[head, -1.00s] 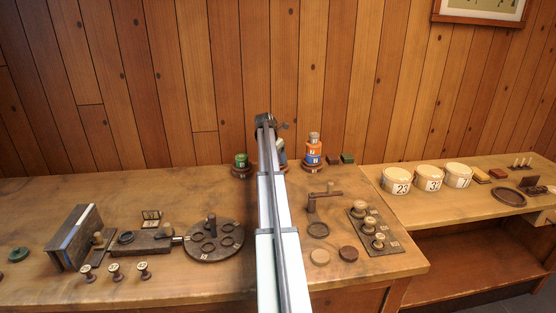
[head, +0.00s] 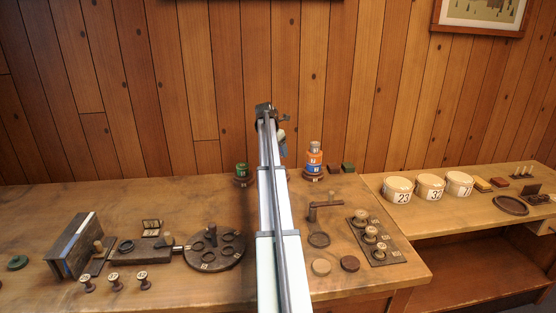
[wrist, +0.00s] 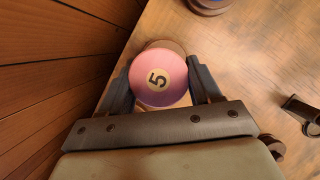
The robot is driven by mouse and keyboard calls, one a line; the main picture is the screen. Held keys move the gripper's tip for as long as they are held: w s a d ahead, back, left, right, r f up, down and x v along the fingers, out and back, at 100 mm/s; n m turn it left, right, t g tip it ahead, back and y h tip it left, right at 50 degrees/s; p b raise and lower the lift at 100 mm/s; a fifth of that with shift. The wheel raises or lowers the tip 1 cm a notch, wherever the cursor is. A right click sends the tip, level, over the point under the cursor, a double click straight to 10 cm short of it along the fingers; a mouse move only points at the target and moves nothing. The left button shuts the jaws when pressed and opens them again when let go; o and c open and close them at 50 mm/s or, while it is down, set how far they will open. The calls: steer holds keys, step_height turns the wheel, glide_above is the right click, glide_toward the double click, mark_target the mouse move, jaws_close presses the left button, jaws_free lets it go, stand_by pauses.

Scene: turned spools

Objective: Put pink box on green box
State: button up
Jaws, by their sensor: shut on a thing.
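The pink box (wrist: 143,92), round with a cream label reading 5, sits between the two dark fingers of my gripper (wrist: 160,78) in the wrist view. The fingers are shut on its sides. In the head view my arm hides the pink box, and only a bit of the gripper shows right of the arm. The green box (head: 241,169) is round and stands on a dark round stand, left of the arm at the back of the bench. The gripper is to its right and higher.
A blue and orange stack (head: 314,161) stands right of the arm on a dark base. A brown round stand (wrist: 166,45) shows below the pink box. A small green block (head: 348,167) lies farther right. The wooden wall is close behind the bench.

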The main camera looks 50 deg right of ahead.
steer(key=shift+w+a+r, duration=0.1)
steer(key=shift+w+r, duration=0.1)
steer(key=shift+r, duration=0.25)
steer(key=shift+w+a+r, duration=0.1)
steer(key=shift+w+r, duration=0.05)
steer(key=shift+r, duration=0.3)
steer(key=n, duration=0.1)
glide_toward(245, 165)
steer(key=w+d+r, duration=0.4)
steer(key=shift+s+a+f+m+g+y, duration=0.2)
steer(key=shift+s+f+m+g, duration=0.25)
steer(key=shift+f+m, duration=0.95)
steer(key=shift+s+a+f+m+g+y, duration=0.2)
steer(key=shift+s+f+m, duration=0.55)
steer(key=shift+f, duration=1)
steer(key=shift+s+a+f+m+g+y, duration=0.15)
steer(key=shift+s+f+m+g, duration=0.2)
steer(key=shift+f+m, duration=1.15)
steer(key=shift+f, duration=0.25)
steer(key=o, duration=1.1)
steer(key=shift+c, duration=0.2)
steer(key=shift+r, duration=0.15)
steer(key=v, duration=1.2)
steer(key=shift+a, duration=0.15)
